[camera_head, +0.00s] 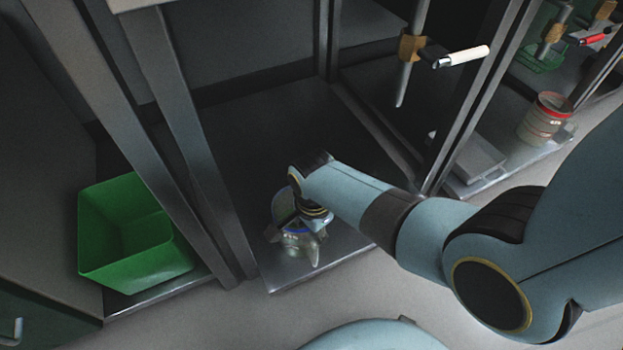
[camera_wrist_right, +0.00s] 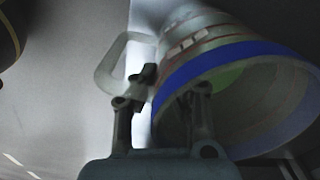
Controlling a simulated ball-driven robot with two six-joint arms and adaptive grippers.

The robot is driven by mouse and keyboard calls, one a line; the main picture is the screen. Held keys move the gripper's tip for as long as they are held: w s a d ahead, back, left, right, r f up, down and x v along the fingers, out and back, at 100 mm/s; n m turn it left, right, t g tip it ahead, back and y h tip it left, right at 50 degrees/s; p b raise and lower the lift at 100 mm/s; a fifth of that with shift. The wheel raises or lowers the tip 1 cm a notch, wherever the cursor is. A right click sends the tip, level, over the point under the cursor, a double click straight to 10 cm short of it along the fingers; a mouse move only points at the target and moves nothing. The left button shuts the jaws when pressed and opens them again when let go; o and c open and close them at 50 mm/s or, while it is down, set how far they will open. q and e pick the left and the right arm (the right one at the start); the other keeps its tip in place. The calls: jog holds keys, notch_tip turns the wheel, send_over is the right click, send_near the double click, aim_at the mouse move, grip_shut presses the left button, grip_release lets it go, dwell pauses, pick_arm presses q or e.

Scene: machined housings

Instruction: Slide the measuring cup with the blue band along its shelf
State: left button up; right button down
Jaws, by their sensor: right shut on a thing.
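The measuring cup with the blue band (camera_head: 284,208) is on the middle shelf (camera_head: 345,262), near its front edge. In the right wrist view the cup (camera_wrist_right: 222,62) is large and tilted, with its open mouth toward the lower right and its pale handle at the left. My right gripper (camera_head: 306,234) reaches in from the right and covers part of the cup. It is shut on the cup, its fingers at the blue-banded rim close to the handle. Where the fingers touch is partly hidden. My left gripper is not in view.
A green bin (camera_head: 128,232) stands left of the middle shelf, beyond metal posts (camera_head: 190,135). A cup with a red band (camera_head: 541,124) stands on the right shelf. A white-handled fitting (camera_head: 462,58) hangs above. The middle shelf is clear behind the cup.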

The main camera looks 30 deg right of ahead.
jog(key=c, duration=1.4)
grip_release()
jog(key=shift+o, duration=0.2)
notch_tip(320, 180, up, 12)
jog(key=shift+s, duration=0.1)
